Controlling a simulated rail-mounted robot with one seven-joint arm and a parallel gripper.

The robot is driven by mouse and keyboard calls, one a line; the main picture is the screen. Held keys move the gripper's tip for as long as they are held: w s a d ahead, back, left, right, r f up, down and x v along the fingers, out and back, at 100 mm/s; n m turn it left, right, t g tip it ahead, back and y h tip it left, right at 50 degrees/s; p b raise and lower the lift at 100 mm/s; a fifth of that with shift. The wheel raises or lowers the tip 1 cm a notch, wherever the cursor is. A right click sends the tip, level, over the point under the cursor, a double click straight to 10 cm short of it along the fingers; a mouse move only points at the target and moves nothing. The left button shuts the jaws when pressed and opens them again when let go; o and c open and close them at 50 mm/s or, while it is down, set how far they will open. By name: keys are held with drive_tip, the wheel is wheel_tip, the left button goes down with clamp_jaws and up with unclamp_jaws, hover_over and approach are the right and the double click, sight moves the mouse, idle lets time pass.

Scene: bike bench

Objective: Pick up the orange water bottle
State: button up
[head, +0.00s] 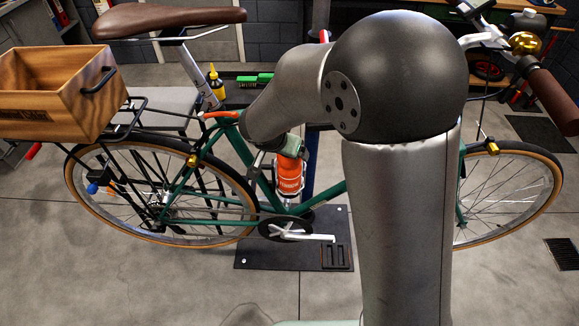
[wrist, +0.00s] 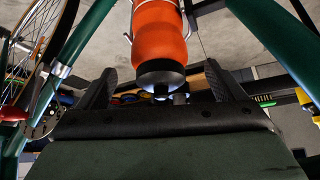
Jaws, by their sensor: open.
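The orange water bottle (head: 289,176) stands on the green bike frame, low between the tubes, in the head view. In the wrist view the orange bottle (wrist: 160,38) hangs from the top edge, with its dark cap end toward my gripper (wrist: 168,88). My gripper's two dark fingers are spread apart, one on each side of the cap end. I cannot tell whether they touch it. In the head view my arm and wrist cover the bottle's top and the fingers.
Green frame tubes (wrist: 85,32) flank the gripper closely on both sides. A wooden crate (head: 50,95) sits on the rear rack at left. A dark stand base (head: 256,258) lies below.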

drive_tip(key=shift+x, duration=1.45)
drive_tip(key=c, duration=1.8)
drive_tip(key=shift+o, duration=0.2)
drive_tip(key=shift+r, duration=0.25)
